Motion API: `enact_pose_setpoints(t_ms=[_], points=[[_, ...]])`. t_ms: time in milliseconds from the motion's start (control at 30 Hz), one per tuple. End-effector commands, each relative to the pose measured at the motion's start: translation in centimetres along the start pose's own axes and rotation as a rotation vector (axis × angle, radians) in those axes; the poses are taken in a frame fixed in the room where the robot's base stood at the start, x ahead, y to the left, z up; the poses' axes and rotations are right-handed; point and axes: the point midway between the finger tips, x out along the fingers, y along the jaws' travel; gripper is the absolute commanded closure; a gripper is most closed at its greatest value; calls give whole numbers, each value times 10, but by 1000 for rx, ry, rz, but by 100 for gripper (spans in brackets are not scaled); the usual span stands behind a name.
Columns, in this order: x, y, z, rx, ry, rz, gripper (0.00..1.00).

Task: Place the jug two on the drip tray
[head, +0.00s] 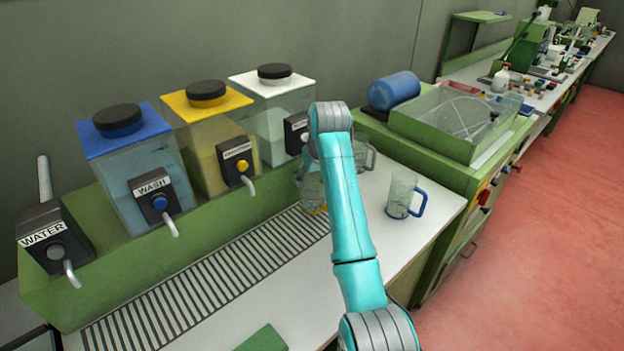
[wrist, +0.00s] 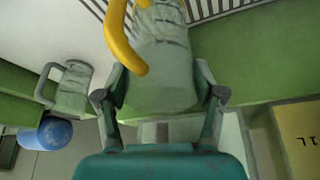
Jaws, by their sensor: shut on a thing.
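A clear jug with a yellow handle (wrist: 160,75) is between the fingers of my gripper (wrist: 160,95) in the wrist view. My gripper is shut on this jug. In the head view my arm hides the gripper and part of the jug (head: 312,192), whose yellow base shows at the right end of the slatted drip tray (head: 215,280). I cannot tell whether the base touches the slats. A jug with a blue handle (head: 402,193) stands upright on the white bench to the right. A grey-handled jug (head: 366,157) stands behind my arm. No number shows on any jug.
Dispensers with blue (head: 130,130), yellow (head: 208,103) and white (head: 272,78) lids stand behind the tray, with spouts over it. A WATER tap (head: 50,245) is at the left. A green machine with a blue tank (head: 394,90) stands right. The tray's left and middle slats are clear.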

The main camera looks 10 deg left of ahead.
Motion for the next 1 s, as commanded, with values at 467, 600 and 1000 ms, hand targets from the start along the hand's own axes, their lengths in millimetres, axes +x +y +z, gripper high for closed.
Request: enact_pose_setpoints(t_ms=[467, 600, 1000], points=[[26, -6, 16, -4, 0, -1, 86], [28, -6, 18, -3, -1, -1, 86], [28, -6, 18, -4, -1, -1, 6]])
